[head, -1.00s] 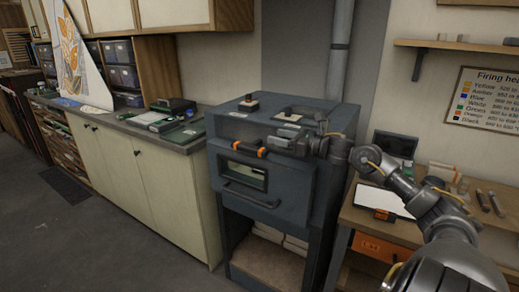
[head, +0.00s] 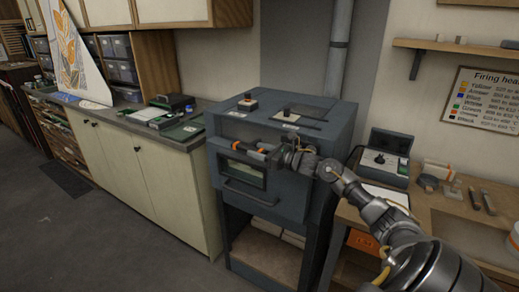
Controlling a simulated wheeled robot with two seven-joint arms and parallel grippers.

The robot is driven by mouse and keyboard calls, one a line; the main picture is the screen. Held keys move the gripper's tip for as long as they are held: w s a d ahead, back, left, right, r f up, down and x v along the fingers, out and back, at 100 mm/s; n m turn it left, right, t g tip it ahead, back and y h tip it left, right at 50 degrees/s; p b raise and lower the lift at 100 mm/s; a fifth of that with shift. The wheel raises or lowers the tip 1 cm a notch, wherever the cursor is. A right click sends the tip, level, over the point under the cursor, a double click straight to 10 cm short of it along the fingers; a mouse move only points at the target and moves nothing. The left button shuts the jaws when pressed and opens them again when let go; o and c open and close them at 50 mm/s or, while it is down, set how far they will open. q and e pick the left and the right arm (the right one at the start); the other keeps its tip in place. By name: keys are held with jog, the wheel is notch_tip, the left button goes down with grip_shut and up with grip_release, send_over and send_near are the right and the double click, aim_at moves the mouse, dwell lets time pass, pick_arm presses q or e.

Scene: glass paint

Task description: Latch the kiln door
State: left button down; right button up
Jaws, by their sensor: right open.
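The dark grey-blue kiln (head: 335,122) stands in the middle of the head view. Its door (head: 285,198) faces me, with a small window and a dark bar handle (head: 250,195) below it. The door looks shut or nearly shut; I cannot tell if it is fully seated. No latch can be made out; the gripper and wrist cover part of the door's upper right. My left gripper is out of view.
A wooden bench (head: 440,207) with a black open case (head: 388,160) and small tools stands right of the kiln, under my right arm. A cream cabinet (head: 150,185) adjoins the kiln on the left. The grey floor (head: 110,245) in front is clear.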

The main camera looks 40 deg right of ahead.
grip_shut()
dwell(0.4)
jog(key=shift+r, duration=0.1)
